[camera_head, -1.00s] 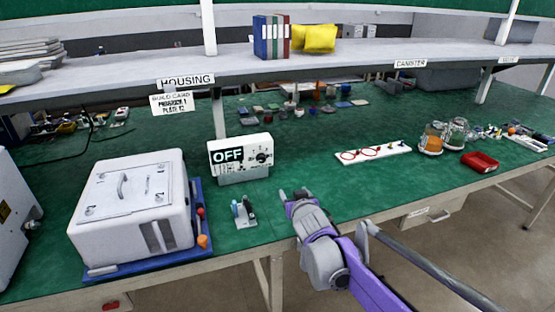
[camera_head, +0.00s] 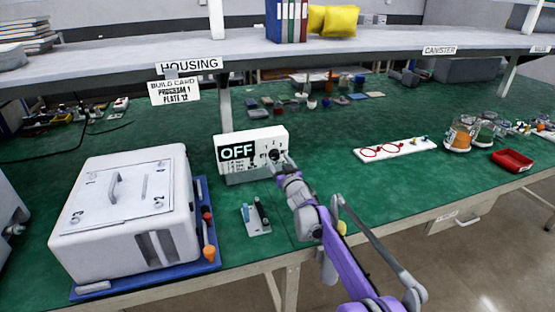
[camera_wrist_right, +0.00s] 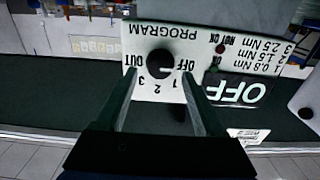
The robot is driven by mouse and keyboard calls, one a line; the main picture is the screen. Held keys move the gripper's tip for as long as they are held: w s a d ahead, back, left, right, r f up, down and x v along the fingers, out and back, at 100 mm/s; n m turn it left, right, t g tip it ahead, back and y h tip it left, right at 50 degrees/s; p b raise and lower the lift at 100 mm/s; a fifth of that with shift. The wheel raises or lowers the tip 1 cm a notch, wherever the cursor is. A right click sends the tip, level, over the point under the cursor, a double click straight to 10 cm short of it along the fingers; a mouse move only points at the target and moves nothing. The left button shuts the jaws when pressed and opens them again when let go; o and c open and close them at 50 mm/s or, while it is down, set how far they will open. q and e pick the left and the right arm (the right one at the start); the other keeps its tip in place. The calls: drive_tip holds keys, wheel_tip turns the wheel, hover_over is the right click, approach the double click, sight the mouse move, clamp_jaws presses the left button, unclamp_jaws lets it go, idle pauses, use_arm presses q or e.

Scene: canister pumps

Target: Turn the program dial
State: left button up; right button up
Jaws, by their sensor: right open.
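The program dial (camera_wrist_right: 159,64) is a round black knob on a white control box (camera_head: 224,143). The box's display reads OFF. In the right wrist view the box appears upside down, with PROGRAM lettering and the marks OUT, OFF, 1, 2, 3 around the dial. My right gripper (camera_wrist_right: 159,88) is open, its two fingers pointing at the box with the dial between or just beyond their tips; I cannot tell if they touch it. In the head view the right gripper (camera_head: 280,162) covers part of the dial. My left gripper is not in view.
A white housing (camera_head: 125,215) on a blue tray stands left of the box. A small stand with pens (camera_head: 257,218) is in front. A white board with red rings (camera_head: 395,150), jars (camera_head: 460,134) and a red tray (camera_head: 512,160) lie right. A build card (camera_head: 175,91) hangs from the shelf.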

drive_tip(key=shift+x, duration=0.9)
clamp_jaws()
